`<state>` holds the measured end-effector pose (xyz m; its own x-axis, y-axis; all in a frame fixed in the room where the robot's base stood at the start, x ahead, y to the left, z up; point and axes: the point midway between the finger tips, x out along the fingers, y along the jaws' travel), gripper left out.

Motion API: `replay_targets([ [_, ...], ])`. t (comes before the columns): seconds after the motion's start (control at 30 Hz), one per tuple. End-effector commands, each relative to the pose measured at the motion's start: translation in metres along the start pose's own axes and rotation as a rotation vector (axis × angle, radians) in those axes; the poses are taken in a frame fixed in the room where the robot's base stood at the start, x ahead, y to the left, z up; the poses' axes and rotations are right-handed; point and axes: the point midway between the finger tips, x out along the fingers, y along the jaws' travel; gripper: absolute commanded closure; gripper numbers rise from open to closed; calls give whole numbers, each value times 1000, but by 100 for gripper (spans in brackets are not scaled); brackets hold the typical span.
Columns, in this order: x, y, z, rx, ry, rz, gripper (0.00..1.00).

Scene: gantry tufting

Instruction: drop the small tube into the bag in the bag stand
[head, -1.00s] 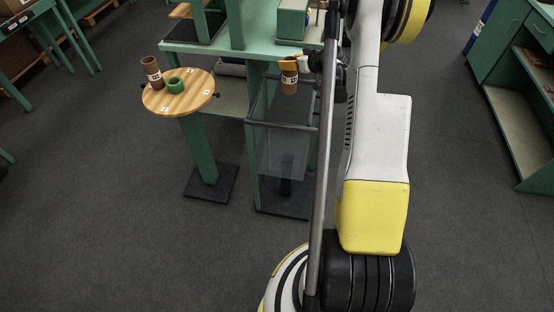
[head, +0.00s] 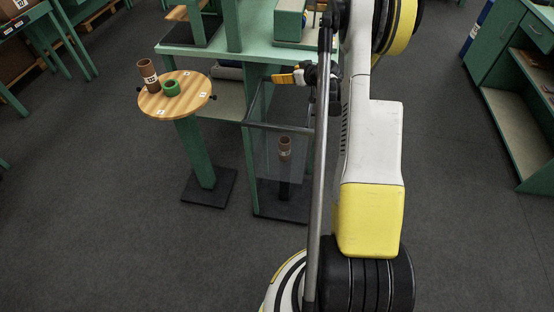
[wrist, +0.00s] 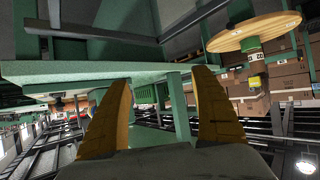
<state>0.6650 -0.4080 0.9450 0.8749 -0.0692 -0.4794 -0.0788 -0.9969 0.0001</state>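The small brown tube (head: 285,148) with a pale label shows through the clear bag (head: 265,145), upright and about midway down it. I cannot tell whether it is falling or resting. The bag hangs from the dark frame of the bag stand (head: 280,127). My gripper (head: 290,78) is above the bag's opening, with its yellow fingers pointing left. In the wrist view my gripper (wrist: 165,78) has its two fingers wide apart and nothing between them.
A green bench (head: 215,50) stands behind the bag stand. Green shelving (head: 510,110) stands at the right. The floor at front left is clear.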

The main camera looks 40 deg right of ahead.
Motion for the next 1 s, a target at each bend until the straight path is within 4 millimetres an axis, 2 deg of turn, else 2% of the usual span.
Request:
replay_targets([
  [0.17, -5, 0, 0, 0, 0, 1, 25],
  [0.27, -19, 0, 0, 1, 0, 1, 25],
  [0.5, -73, 1, 0, 2, 0, 2, 25],
  [0.7, -107, 0, 0, 1, 0, 2, 25],
  [0.83, -118, 0, 0, 0, 0, 0, 25],
  [1.0, -121, 0, 0, 0, 0, 0, 25],
])
